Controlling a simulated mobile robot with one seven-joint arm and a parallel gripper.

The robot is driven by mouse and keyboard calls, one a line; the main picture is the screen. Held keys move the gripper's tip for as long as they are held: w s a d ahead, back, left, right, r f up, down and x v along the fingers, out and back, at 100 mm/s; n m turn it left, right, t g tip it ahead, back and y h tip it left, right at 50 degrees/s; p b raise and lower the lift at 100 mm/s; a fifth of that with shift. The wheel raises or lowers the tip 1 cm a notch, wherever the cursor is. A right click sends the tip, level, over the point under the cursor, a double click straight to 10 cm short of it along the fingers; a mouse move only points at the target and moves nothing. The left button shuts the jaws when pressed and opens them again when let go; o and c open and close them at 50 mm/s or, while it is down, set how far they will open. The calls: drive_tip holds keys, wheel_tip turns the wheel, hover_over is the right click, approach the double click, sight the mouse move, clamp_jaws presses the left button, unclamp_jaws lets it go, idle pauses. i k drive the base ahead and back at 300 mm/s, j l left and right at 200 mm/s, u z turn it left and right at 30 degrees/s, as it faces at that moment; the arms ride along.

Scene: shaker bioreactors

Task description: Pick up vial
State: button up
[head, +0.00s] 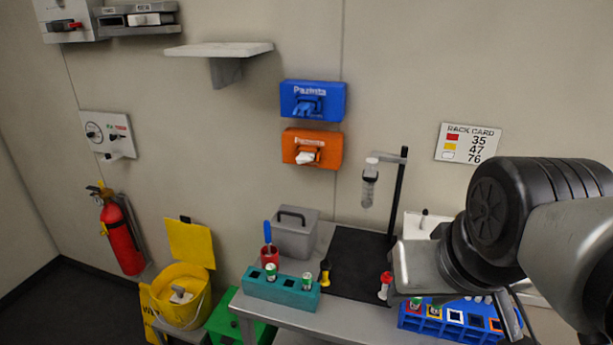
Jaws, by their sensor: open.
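My gripper (420,272) is at the right, in front of the bench, above the blue rack (440,328); its fingertips are hard to make out. It is open, and I see nothing held. Several vials show. A red-capped vial (385,286) and a yellow vial (324,273) stand at the mat's front edge. Two vials with green tops (271,271) (307,281) sit in the teal rack (285,293). The blue rack holds vials with coloured tops, such as a green one (416,302); my arm hides part of it.
A dark mat (355,265) covers the middle of the bench. Behind are a grey box (296,236), a red cup (269,258) and a black stand (398,195) holding a clear tube. A yellow bin (183,300) stands left. A rack card (468,143) hangs on the wall.

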sight(271, 267)
drive_tip(key=k+l+u, duration=0.25)
drive_tip(key=l, duration=0.15)
drive_tip(key=k+l+u, duration=0.25)
drive_tip(key=k+l, duration=0.7)
